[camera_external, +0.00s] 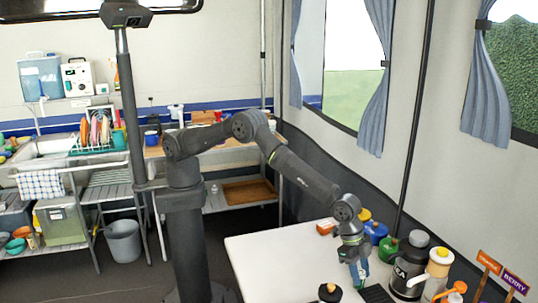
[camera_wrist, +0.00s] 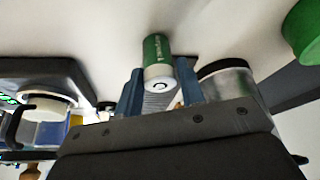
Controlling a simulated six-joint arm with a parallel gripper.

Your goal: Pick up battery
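In the external view my gripper (camera_external: 358,272) points down, low over the white table (camera_external: 265,262). There the battery cannot be clearly told apart from the fingers.
A black kettle (camera_external: 410,264) and a jar (camera_external: 437,268) stand close right of my gripper. Blue, yellow and green-lidded containers (camera_external: 376,231) stand behind it. A black item with an orange knob (camera_external: 330,292) is at the front. The table's left part is clear.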

